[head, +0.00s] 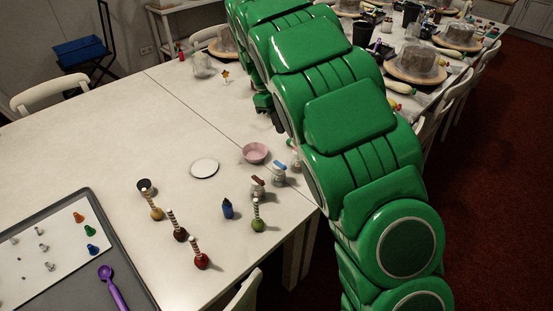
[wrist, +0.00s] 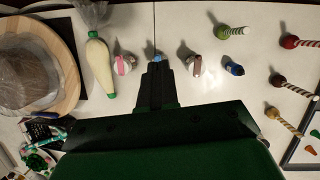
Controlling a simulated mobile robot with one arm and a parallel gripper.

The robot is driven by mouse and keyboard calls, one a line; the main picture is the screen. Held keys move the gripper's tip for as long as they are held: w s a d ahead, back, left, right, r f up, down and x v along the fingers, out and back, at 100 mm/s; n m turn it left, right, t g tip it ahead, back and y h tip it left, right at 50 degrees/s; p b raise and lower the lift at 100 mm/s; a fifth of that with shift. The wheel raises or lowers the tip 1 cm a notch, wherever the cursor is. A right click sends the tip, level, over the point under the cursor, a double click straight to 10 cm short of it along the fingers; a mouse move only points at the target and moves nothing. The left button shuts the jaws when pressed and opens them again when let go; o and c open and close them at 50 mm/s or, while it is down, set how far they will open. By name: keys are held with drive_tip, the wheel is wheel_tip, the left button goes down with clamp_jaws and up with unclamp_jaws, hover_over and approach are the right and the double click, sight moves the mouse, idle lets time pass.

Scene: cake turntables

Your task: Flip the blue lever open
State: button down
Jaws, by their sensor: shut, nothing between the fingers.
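The blue lever (head: 280,165) sits on top of a small grey-white fixture on the table, between a similar one with a brown-red lever (head: 257,181) and one with a pink lever (head: 294,148). In the wrist view the blue lever (wrist: 158,57) shows just past the tips of my gripper (wrist: 158,68), and the fingers partly cover its fixture. My gripper is shut and empty. I cannot tell whether it touches the lever. The pink lever (wrist: 122,65) is left of the fingers and the brown-red one (wrist: 196,61) right.
Near the levers are a pink bowl (head: 255,153), a white disc (head: 204,168), a blue bottle (head: 228,208) and several striped-handled tools. A grey tray (head: 88,250) lies at left. In the wrist view a piping bag (wrist: 100,65) and a wrapped cake (wrist: 28,65) are at left.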

sight(280, 167)
drive_tip(key=w+a+f+n, duration=0.3)
drive_tip(key=w+a+f, duration=0.2)
drive_tip(key=a+f, duration=0.2)
drive_tip(key=shift+w+a+f+n+h, duration=0.15)
drive_tip(key=shift+a+f+n+h, duration=0.2)
drive_tip(key=shift+a, duration=0.35)
drive_tip(key=shift+s+d+f, duration=0.4)
drive_tip(key=shift+d+f, duration=0.8)
drive_tip(key=shift+f, duration=0.35)
drive_tip(key=shift+s+d+f, duration=0.35)
drive_tip(key=shift+d+f, duration=0.9)
drive_tip(key=shift+f, duration=0.25)
drive_tip(key=shift+s+d+f, duration=0.4)
drive_tip(key=shift+d+f, duration=0.8)
drive_tip(key=shift+f, duration=0.35)
drive_tip(key=shift+t, duration=0.3)
